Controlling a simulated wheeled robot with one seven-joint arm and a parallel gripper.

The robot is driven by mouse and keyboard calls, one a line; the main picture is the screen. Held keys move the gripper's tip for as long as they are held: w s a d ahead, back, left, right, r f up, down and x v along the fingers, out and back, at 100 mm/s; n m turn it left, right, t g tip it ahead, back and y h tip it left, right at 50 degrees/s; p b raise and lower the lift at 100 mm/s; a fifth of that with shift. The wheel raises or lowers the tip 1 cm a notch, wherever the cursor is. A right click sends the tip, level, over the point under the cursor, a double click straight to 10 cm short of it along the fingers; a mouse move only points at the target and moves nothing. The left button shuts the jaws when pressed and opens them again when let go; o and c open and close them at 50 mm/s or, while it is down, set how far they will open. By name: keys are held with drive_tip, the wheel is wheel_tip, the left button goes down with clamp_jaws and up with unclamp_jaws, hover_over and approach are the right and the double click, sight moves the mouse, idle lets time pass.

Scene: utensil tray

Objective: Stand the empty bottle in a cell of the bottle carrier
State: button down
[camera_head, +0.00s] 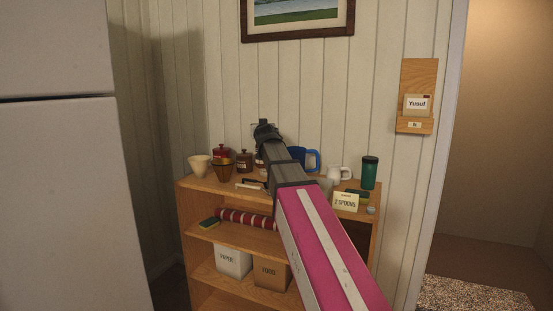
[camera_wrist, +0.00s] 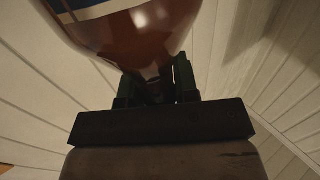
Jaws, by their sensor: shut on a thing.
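My gripper (camera_wrist: 155,88) is shut on a brown glassy bottle (camera_wrist: 135,42) in the wrist view. The bottle has a dark blue and white label, and its narrow part sits between the two fingers. Its far end runs out of the top of that view. In the head view my gripper (camera_head: 264,130) is raised at the end of my arm, in front of the wall above the shelf's back. The bottle cannot be made out there. I cannot make out a bottle carrier in either view.
My arm hides the top's middle. A large grey panel (camera_head: 60,180) stands left.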

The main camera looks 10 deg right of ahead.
drive_tip(key=w+d+f, duration=0.4)
drive_tip(key=d+f, duration=0.3)
drive_tip(key=f, duration=0.2)
drive_tip(key=shift+w, duration=0.25)
drive_tip(key=shift+f, duration=0.15)
drive_tip(key=c, duration=1.1)
unclamp_jaws()
drive_tip(key=shift+c, duration=0.2)
